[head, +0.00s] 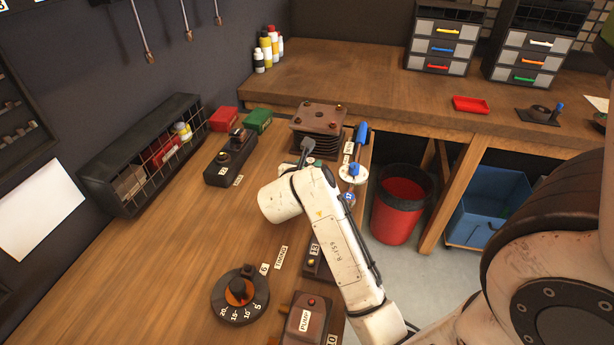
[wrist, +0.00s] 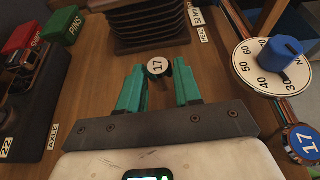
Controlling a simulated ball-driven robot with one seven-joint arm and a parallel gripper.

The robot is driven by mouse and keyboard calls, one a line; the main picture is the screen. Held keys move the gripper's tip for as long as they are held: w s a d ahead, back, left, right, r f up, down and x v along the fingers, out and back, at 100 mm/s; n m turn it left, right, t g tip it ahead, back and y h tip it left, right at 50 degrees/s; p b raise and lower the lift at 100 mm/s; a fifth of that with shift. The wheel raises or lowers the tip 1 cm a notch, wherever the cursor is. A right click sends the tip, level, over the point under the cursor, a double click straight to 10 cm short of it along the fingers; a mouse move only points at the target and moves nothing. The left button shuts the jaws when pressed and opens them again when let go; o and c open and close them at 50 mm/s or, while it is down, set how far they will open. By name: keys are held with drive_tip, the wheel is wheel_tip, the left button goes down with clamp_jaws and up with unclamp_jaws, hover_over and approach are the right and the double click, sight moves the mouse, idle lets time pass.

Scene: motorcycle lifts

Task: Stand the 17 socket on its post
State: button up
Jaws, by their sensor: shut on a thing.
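The 17 socket (wrist: 157,67) shows its round white top marked 17 between the teal fingertips in the wrist view. My gripper (wrist: 159,80) is shut on it and points toward the dark finned block. I cannot make out a bare post.
The finned block (head: 318,122) stands just beyond my gripper. A white dial with a blue knob (wrist: 281,55) is to the right. A dark block marked 22 (head: 230,158) and red and green boxes (head: 258,121) are left. Bare bench lies left of my arm.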

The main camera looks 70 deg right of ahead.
drive_tip(key=shift+w+d+f, duration=0.15)
drive_tip(key=shift+w+f, duration=0.05)
drive_tip(key=shift+f, duration=0.05)
drive_tip(key=shift+w+f, duration=0.1)
drive_tip(key=shift+f, duration=1.65)
drive_tip(key=shift+f, duration=0.1)
drive_tip(key=o, duration=1)
drive_tip(key=shift+o, duration=0.2)
